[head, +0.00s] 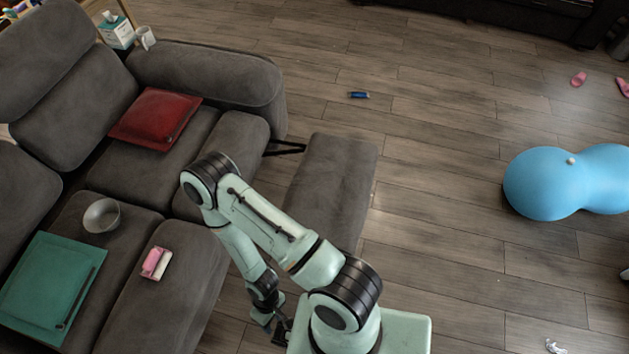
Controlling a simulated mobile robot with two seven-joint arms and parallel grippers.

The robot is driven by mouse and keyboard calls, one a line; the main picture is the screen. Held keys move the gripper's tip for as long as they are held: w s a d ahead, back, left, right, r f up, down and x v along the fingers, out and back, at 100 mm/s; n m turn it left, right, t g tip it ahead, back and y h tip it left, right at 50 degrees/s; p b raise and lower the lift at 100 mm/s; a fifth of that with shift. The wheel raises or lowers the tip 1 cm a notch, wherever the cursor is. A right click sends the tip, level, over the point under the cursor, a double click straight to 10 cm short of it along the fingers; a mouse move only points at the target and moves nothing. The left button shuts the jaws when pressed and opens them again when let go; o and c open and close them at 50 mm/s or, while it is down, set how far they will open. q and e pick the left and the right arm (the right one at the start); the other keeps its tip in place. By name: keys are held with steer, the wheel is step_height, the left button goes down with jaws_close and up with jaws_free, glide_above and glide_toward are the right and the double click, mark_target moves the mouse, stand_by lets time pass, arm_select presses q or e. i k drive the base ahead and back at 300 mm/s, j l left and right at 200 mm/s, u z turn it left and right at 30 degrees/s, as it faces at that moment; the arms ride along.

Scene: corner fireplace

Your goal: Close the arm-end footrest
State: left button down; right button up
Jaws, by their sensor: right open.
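The arm-end footrest (331,180) is a grey padded panel. It stands out in front of the seat at the sofa's arm end, and a black metal link (285,148) shows between it and the sofa (187,131). My right arm crosses in front of the footrest's near end and partly hides it. My right gripper (272,326) is low near the bottom of the head view, below the footrest and apart from it. It is open, small and partly hidden by my own arm. My left gripper is not in view.
A blue can-like object (359,95) and a blue peanut ball (545,184) are on the floor.

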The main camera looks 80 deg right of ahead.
mark_target(328, 194)
steer(key=k+j, duration=0.2)
steer(key=k, duration=0.15)
steer(key=k+j, duration=0.25)
steer(key=k+z, duration=0.1)
steer(key=z, duration=0.35)
steer(key=k+z, duration=0.15)
steer(key=z, duration=0.3)
steer(key=k+z, duration=0.15)
steer(key=z, duration=1.55)
steer(key=i+l+u, duration=0.1)
steer(key=i+l, duration=0.75)
steer(key=l, duration=0.2)
steer(key=u, duration=0.05)
